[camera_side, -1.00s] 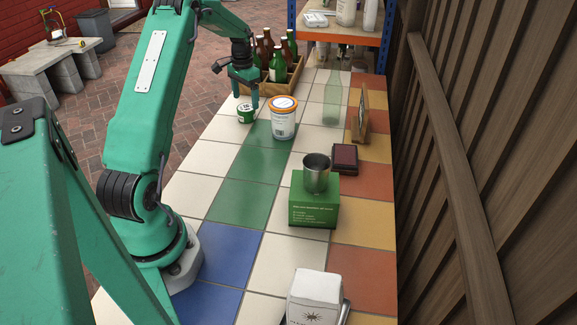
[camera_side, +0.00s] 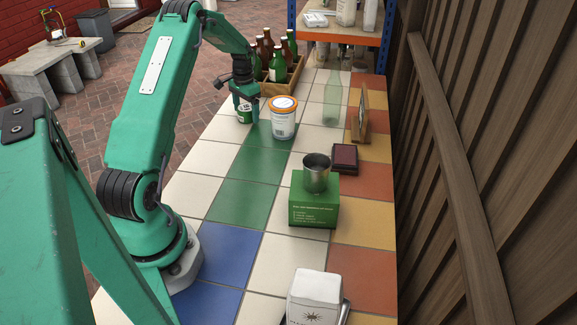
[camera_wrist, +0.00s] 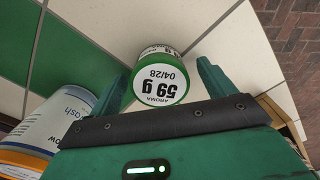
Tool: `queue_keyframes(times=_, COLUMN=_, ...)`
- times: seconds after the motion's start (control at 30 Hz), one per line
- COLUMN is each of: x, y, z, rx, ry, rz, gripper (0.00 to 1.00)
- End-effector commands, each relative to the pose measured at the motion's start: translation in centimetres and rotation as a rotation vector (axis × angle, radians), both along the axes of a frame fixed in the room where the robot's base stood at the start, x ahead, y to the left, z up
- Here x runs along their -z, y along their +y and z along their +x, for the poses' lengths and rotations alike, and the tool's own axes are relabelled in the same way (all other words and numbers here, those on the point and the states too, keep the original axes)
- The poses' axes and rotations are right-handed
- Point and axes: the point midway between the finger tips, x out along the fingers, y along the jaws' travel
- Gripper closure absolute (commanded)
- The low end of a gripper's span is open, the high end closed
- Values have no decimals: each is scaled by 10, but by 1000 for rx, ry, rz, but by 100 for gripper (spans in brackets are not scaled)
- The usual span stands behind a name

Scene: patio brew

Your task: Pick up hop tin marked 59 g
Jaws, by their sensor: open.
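The hop tin (camera_wrist: 162,80) is a small green and white tin, its label reading "AROMA 59 g 04/28" upside down in the wrist view. In the side view the tin (camera_side: 244,114) stands on the tiled table, partly hidden by my gripper. My gripper (camera_wrist: 166,82) is open, with one finger on each side of the tin in the wrist view. In the side view my gripper (camera_side: 246,104) is down at the tin. I cannot tell whether the fingers touch it.
A white tub with an orange lid (camera_side: 283,118) stands close to the right of the tin; it also shows in the wrist view (camera_wrist: 50,120). A wooden crate of bottles (camera_side: 284,78) is just behind. A green box (camera_side: 313,208) bearing a metal cup (camera_side: 316,174) stands nearer the camera.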

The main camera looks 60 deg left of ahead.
Motion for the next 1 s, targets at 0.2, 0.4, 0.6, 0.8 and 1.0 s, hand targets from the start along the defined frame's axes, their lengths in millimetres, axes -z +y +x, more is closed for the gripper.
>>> queue_keyframes(times=0.2, x=0, y=0, z=0, rx=0, ry=0, rz=0, gripper=26)
queue_keyframes(times=0.4, x=0, y=0, z=0, rx=0, ry=0, rz=0, gripper=65)
queue_keyframes(times=0.6, x=-1, y=0, z=0, rx=0, ry=0, rz=0, gripper=67)
queue_keyframes(times=0.8, x=-5, y=0, z=0, rx=0, ry=-1, rz=1, gripper=67)
queue_keyframes(times=1.0, x=-23, y=1, z=1, rx=0, ry=-3, rz=3, gripper=67)
